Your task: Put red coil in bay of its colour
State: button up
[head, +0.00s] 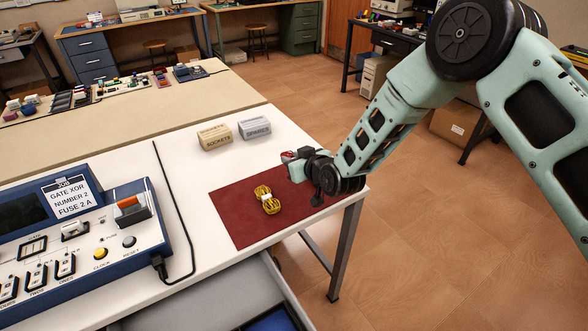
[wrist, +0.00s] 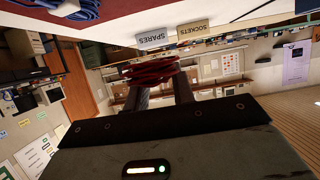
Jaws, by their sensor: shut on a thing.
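My gripper (head: 297,163) hangs over the far right part of the dark red mat (head: 237,218). In the wrist view, my gripper (wrist: 158,84) is shut on the red coil (wrist: 150,70), which sits between its fingertips. The red coil also shows as a small red patch in the head view (head: 289,155). A yellow coil (head: 267,200) lies on the mat. A blue coil (wrist: 66,8) shows at the top left of the wrist view. An open drawer (head: 215,300) under the table has a blue section (head: 272,321); no red bay is visible.
Two boxes, sockets (head: 214,138) and spares (head: 254,128), stand behind the mat. A blue console (head: 75,235) with switches and a black cable (head: 178,215) fill the left of the table. The table leg (head: 346,250) and open floor lie right.

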jog(key=shift+r, duration=0.45)
jog(key=d+f, duration=0.1)
jog(key=d, duration=0.2)
jog(key=d+f+m+h, duration=0.1)
jog(key=d, duration=0.3)
jog(key=d+f+m+t+h, duration=0.1)
jog(key=d, duration=0.3)
jog(key=shift+s+d, duration=0.15)
jog(key=s+d+f+m+t+h, duration=0.1)
jog(key=s+d+m+h, duration=0.3)
jog(key=d, duration=0.8)
jog(key=s+d+f+m+h, duration=0.15)
jog(key=s+d, duration=0.35)
jog(key=d, duration=0.6)
jog(key=d+v, duration=0.1)
jog(key=v, duration=0.5)
jog(key=shift+r+n, duration=0.1)
jog(key=shift+n, duration=0.15)
